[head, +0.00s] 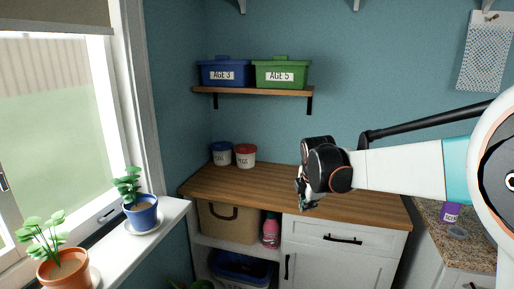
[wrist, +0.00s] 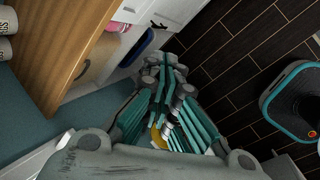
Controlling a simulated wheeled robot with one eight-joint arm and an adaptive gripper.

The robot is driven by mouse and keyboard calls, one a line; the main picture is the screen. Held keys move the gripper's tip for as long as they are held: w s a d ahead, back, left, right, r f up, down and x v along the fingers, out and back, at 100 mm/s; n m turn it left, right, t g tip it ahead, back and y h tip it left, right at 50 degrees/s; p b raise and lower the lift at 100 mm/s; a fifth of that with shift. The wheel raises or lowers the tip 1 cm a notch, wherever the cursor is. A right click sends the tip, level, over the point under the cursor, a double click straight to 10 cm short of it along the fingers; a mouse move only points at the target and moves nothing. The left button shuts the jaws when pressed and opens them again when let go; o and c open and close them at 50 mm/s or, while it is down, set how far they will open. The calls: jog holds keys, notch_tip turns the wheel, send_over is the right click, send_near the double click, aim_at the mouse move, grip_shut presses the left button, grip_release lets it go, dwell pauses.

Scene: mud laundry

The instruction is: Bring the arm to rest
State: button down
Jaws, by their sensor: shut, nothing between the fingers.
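My gripper (head: 305,199) hangs at the end of my white and teal arm in the head view, in front of the wooden counter (head: 240,185) and pointing down. In the wrist view my gripper (wrist: 163,75) shows its teal and grey fingers drawn together, with nothing held between them. The arm reaches in from the right edge of the head view, bent at a black wrist joint. In the wrist view the fingers are over dark floor tiles, with the counter to the left.
A white cabinet (head: 345,262) stands below the counter. A shelf (head: 260,91) holds a blue bin (head: 224,74) and a green bin (head: 283,73). Potted plants (head: 141,212) stand on the windowsill at left. A pink bottle (head: 271,232) stands under the counter. Dark floor (wrist: 240,50) is open in the wrist view.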

jog(key=s+d+r+m+t, duration=0.1)
jog(key=s+d+r+m, duration=0.3)
jog(key=s, duration=0.6)
jog(key=s+a+r+m, duration=0.1)
jog(key=s+m, duration=0.6)
jog(key=s, duration=0.3)
jog(key=s+f+m, duration=0.2)
jog(key=s+m, duration=0.2)
jog(key=s, duration=0.3)
jog(key=s+d+f+m+t, duration=0.1)
jog(key=s+f+m, duration=0.2)
jog(key=s+m, duration=0.2)
jog(key=s, duration=0.3)
jog(key=shift+m+y, duration=0.3)
jog(key=shift+d, duration=0.1)
